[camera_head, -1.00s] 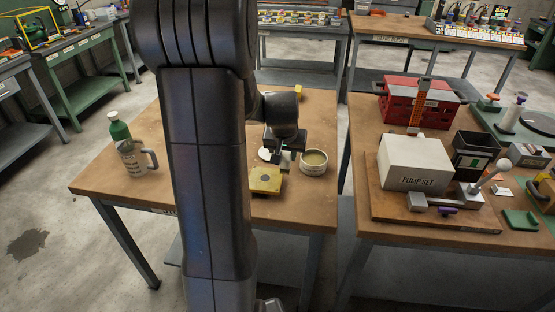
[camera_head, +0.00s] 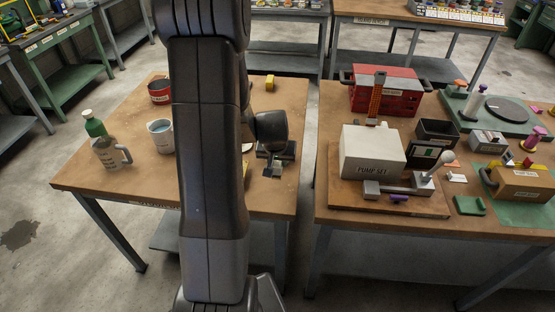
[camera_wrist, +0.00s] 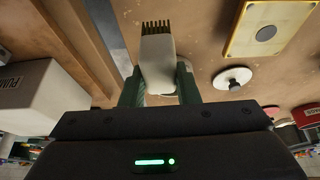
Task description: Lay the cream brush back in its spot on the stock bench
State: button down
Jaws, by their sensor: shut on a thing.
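The cream brush (camera_wrist: 158,62) shows in the wrist view, its dark bristles pointing away from the gripper. My gripper (camera_wrist: 160,86) is shut on the brush's handle between its two green fingers. In the head view my gripper (camera_head: 274,170) is low over the right part of the left wooden bench (camera_head: 215,199). I cannot make out the brush there. The wrist view shows bare bench top around the bristles. I cannot tell whether the brush touches the bench. No label I can read tells whether this is the stock bench.
A yellow plate (camera_wrist: 250,45) and a white disc with a dark knob (camera_wrist: 232,80) lie close by. The PUMP SET box (camera_head: 372,152) stands on the right bench, across a gap.

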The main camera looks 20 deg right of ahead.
aim_at(276, 170)
jog(key=shift+f+b, duration=0.2)
jog(key=shift+b, duration=0.2)
notch_tip(276, 170, down, 8)
jog(key=b, duration=0.7)
jog(key=shift+r+b, duration=0.2)
jog(key=shift+b, duration=0.15)
jog(key=shift+f+b, duration=0.35)
jog(key=c, duration=1.4)
grip_release()
jog(key=o, duration=0.5)
jog(key=shift+o, duration=0.2)
jog(key=shift+p+v, duration=2.05)
jog(key=shift+v, duration=1.95)
